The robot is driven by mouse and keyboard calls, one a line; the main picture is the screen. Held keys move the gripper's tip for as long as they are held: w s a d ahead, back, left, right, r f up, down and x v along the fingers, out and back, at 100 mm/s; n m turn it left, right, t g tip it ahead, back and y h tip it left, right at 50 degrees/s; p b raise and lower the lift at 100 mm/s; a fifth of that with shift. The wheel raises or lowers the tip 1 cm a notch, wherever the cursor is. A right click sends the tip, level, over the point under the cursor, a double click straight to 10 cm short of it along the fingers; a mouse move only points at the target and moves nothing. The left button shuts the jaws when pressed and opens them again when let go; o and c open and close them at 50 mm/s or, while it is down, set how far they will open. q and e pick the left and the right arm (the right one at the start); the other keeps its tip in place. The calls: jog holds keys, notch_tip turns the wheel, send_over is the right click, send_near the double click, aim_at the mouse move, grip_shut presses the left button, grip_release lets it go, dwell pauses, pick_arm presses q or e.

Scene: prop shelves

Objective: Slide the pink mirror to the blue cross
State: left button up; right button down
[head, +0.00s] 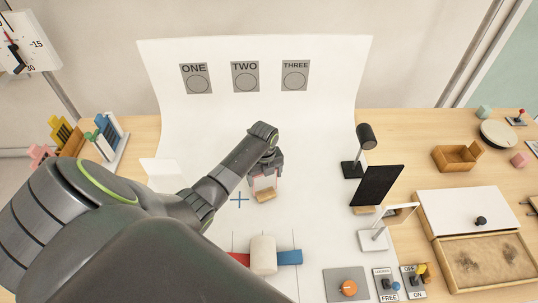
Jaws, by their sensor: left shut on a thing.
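My left gripper (266,175) reaches in from the lower left and is shut on the pink mirror (265,194). The mirror stands on the white sheet, with its pale wooden base and pinkish edges showing below the jaws. The gripper hides its upper part. The blue cross (239,199) is marked on the sheet just left of the mirror's base, with a small gap between them. My right gripper is not in view.
A white card (163,172) stands left of the cross. A black panel (376,186), a lamp (366,137) and a tilted mirror on a white base (373,241) stand to the right. A cream cylinder (263,254) between red and blue blocks lies in front. The sheet behind the gripper is clear.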

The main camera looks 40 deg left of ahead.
pick_arm(q)
jog(key=s+a, duration=0.6)
jog(key=shift+s+a, duration=0.3)
jog(key=shift+s, duration=0.05)
dwell(1.1)
jog(key=shift+f, duration=0.2)
dwell(0.6)
jog(key=o, duration=1)
notch_tip(320, 180, up, 18)
jog(key=b, duration=0.1)
jog(key=shift+f, duration=0.25)
